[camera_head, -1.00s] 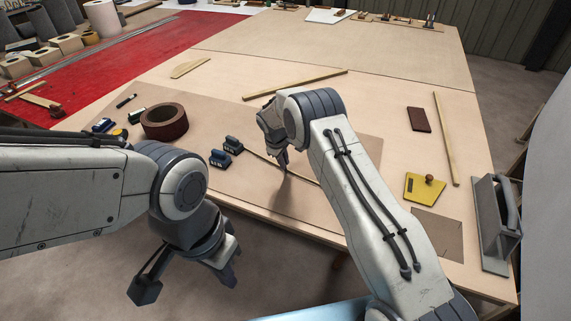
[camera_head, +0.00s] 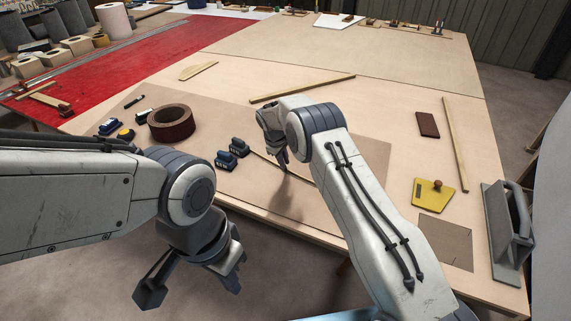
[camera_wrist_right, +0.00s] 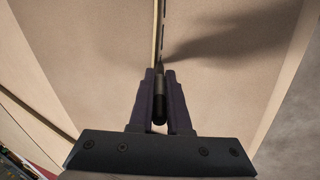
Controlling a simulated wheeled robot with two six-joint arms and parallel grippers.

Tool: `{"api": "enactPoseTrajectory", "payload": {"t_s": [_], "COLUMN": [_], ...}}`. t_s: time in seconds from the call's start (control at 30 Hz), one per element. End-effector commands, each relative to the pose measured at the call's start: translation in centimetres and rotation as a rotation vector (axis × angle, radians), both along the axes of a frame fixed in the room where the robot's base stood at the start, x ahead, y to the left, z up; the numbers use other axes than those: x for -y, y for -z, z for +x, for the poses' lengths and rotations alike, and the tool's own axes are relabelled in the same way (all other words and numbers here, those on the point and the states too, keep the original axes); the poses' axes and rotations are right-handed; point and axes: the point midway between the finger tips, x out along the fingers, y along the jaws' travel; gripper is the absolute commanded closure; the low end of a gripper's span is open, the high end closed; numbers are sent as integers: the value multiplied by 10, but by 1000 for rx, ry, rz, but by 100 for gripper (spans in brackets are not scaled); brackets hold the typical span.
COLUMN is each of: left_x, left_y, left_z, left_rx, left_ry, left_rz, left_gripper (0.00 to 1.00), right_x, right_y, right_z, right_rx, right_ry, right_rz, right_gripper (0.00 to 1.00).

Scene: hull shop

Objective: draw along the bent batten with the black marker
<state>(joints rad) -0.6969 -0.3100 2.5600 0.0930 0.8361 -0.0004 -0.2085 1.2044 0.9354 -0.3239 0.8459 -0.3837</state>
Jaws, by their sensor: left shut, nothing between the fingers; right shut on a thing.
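My right gripper (camera_head: 282,166) is over the brown sheet near the table's front edge. In the right wrist view its two fingers (camera_wrist_right: 161,100) are shut on the black marker (camera_wrist_right: 160,112), which points away from the wrist. The thin pale batten (camera_wrist_right: 155,35) runs close beside the marker there; I cannot tell whether they touch. In the head view the batten (camera_head: 262,158) runs from the dark blue weights (camera_head: 232,153) to behind my right gripper. My left gripper (camera_head: 232,281) is shut and empty, in front of the table edge.
A brown tape roll (camera_head: 171,123) and small items lie left of the weights. Wooden strips (camera_head: 302,88), a dark red block (camera_head: 427,124), a yellow plate with a knob (camera_head: 433,194) and a grey handled tool (camera_head: 509,232) lie around the sheet.

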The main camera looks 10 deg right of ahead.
Motion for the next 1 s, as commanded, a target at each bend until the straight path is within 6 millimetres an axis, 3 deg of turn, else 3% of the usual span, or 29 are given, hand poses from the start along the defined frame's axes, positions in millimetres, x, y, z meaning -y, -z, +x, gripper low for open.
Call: {"api": "enactPoseTrajectory", "payload": {"t_s": [1.0], "left_x": [0], "left_y": [22], "left_z": [0], "left_rx": [0], "left_ry": [0], "left_rz": [0], "left_gripper": [100], "right_x": [-20], "right_y": [2], "right_z": [19], "right_rx": [-1], "right_ry": [-1], "right_rz": [0], "right_gripper": [100]}}
